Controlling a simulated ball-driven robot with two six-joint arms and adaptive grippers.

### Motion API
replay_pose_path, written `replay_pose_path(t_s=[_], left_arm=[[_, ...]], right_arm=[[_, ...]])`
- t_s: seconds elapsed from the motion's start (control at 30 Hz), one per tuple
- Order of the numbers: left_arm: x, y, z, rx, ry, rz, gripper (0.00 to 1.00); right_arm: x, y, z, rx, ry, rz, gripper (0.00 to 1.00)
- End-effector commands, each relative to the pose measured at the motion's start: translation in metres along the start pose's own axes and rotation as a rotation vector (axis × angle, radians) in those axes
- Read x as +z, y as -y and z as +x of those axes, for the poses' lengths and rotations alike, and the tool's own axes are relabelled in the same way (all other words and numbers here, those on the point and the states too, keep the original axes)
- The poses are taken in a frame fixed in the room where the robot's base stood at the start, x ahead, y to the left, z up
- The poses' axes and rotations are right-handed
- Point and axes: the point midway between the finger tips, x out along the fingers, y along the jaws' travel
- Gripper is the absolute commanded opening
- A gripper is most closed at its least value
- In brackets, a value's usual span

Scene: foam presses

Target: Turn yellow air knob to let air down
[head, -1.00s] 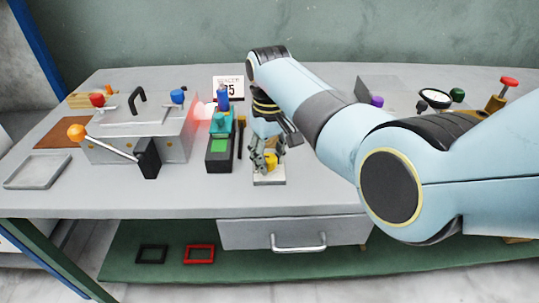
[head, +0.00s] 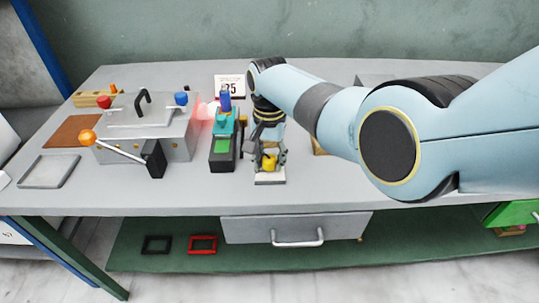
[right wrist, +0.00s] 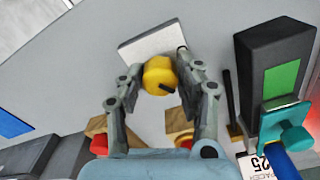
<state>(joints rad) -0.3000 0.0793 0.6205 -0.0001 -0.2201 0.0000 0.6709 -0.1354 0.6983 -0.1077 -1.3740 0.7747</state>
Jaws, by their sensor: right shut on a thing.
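The yellow air knob (head: 272,162) sits on a pale plate (head: 269,180) at the front middle of the bench. It also shows in the right wrist view (right wrist: 157,75), beside the plate's light block (right wrist: 150,42). My right gripper (head: 267,158) reaches down over the knob from behind. Parts of the knob are hidden by the fingers. My left gripper is in neither view.
A black stand with a green panel (head: 222,147) and teal part stands close left of the knob. Further left is a grey press box (head: 175,135) with an orange-balled lever (head: 88,137). My right arm covers the bench's right side. A drawer (head: 295,229) hangs below.

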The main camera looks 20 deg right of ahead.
Motion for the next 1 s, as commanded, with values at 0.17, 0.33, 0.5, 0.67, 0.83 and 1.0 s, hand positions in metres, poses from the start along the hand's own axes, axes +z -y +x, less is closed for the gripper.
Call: replay_pose_path(t_s=[0.17,0.33,0.5,0.67,0.83,1.0], left_arm=[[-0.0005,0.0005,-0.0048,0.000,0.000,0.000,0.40],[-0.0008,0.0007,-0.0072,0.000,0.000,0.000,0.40],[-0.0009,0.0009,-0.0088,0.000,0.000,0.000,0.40],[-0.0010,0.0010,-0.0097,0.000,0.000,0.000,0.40],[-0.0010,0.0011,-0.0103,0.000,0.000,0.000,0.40],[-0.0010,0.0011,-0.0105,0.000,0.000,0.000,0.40]], right_arm=[[-0.0007,0.0004,-0.0015,0.000,-0.002,0.163,0.02],[-0.0012,0.0008,-0.0014,-0.002,-0.003,0.312,0.02],[-0.0013,0.0010,-0.0012,-0.001,-0.002,0.435,0.02],[-0.0015,0.0012,-0.0012,-0.002,-0.003,0.521,0.02],[-0.0017,0.0013,-0.0012,-0.002,-0.003,0.578,0.02],[-0.0018,0.0014,-0.0011,-0.003,-0.003,0.604,0.02]])
